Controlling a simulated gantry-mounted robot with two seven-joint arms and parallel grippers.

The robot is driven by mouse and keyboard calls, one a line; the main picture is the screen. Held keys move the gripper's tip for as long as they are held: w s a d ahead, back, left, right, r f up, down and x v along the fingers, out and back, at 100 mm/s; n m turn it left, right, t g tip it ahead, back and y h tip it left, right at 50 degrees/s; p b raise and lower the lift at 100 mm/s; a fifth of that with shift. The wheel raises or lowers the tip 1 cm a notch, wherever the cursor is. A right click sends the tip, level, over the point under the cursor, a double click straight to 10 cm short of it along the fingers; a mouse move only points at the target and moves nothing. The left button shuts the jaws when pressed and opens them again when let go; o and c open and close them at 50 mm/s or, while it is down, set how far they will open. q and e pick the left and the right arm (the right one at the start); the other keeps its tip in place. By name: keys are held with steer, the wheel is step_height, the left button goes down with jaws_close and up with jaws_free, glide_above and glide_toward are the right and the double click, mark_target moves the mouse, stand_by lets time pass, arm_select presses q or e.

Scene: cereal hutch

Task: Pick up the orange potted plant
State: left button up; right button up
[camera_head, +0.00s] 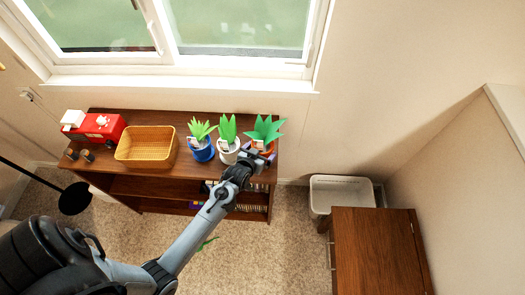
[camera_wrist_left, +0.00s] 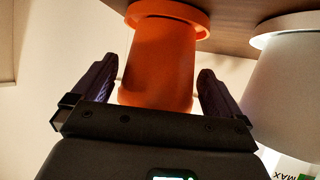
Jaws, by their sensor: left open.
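The orange potted plant (camera_head: 264,131) stands at the right end of the brown shelf top, with broad green leaves above its pot. In the left wrist view its orange pot (camera_wrist_left: 163,62) appears upside down and fills the space between the fingers. My left gripper (camera_wrist_left: 157,78) is open, with one finger on each side of the pot. My right gripper is not seen.
A white potted plant (camera_head: 228,144) stands close to the left, its pot also in the wrist view (camera_wrist_left: 285,85). A window is behind.

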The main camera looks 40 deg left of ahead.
arm_select(q)
steer(key=shift+w+f, duration=0.1)
steer(key=c, duration=1.1)
steer(key=shift+r, duration=0.2)
